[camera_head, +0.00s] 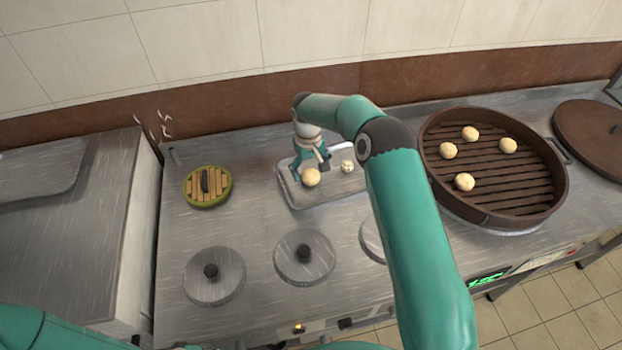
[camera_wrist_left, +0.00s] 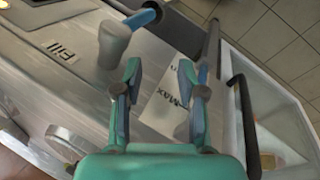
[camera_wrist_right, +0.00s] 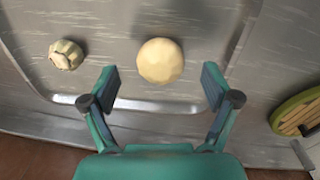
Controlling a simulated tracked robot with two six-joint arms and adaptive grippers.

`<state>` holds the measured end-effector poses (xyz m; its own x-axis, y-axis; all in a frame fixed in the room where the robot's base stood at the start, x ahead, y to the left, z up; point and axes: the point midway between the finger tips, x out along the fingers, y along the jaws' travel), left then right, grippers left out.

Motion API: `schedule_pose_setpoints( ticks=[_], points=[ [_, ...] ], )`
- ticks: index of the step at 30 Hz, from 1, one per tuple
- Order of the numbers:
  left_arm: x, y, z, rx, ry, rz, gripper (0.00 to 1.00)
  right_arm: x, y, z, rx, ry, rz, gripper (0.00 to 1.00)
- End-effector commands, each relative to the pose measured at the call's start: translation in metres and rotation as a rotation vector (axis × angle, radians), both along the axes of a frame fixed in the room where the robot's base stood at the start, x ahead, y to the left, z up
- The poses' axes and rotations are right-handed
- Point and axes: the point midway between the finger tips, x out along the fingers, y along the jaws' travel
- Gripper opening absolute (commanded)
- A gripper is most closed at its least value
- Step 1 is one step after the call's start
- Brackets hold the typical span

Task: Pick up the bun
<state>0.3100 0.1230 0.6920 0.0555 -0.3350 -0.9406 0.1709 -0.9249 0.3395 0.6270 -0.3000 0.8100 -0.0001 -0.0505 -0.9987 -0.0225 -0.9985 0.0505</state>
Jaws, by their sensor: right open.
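A plain round cream bun (camera_head: 311,177) sits on a shallow metal tray (camera_head: 322,196) on the steel counter. In the right wrist view the bun (camera_wrist_right: 160,60) lies centred ahead of the fingertips. My right gripper (camera_head: 311,166) is open and empty, pointing down over the tray beside the bun; in its wrist view the fingers (camera_wrist_right: 161,84) stand wide apart. A smaller pale bun with dark markings (camera_head: 347,166) is on the same tray, also visible in the right wrist view (camera_wrist_right: 66,54). My left gripper (camera_wrist_left: 160,74) is open and empty near a panel at the counter's front.
A large brown slatted steamer (camera_head: 500,184) holds several buns at the right, with a brown lid (camera_head: 592,132) beyond it. A small round green-rimmed slatted lid (camera_head: 207,200) lies left of the tray. Knobbed metal lids (camera_head: 304,270) line the counter front.

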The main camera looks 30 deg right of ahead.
Motion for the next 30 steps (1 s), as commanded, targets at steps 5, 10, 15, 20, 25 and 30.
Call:
schedule_pose_setpoints(
  ticks=[5,10,15,20,25,30],
  points=[
    [0.0,0.0,-0.011,0.0,0.0,0.0,0.4,0.0,-0.001,-0.027,0.0,0.002,0.0,0.87],
    [0.0,0.0,-0.011,0.0,0.0,0.0,0.4,0.0,-0.001,-0.03,0.0,0.0,0.001,0.87],
    [0.0,0.0,-0.011,0.0,0.0,0.0,0.4,0.0,0.0,-0.03,0.0,0.001,0.002,0.77],
    [0.0,0.0,-0.011,0.0,0.0,0.0,0.4,0.0,0.0,-0.03,0.0,0.001,0.003,0.51],
    [0.0,0.0,-0.011,0.0,0.0,0.0,0.4,0.0,0.001,-0.03,0.0,0.001,0.003,0.25],
    [0.0,0.0,-0.011,0.0,0.0,0.0,0.4,0.0,0.001,-0.029,0.0,0.001,0.004,0.25]
  ],
)
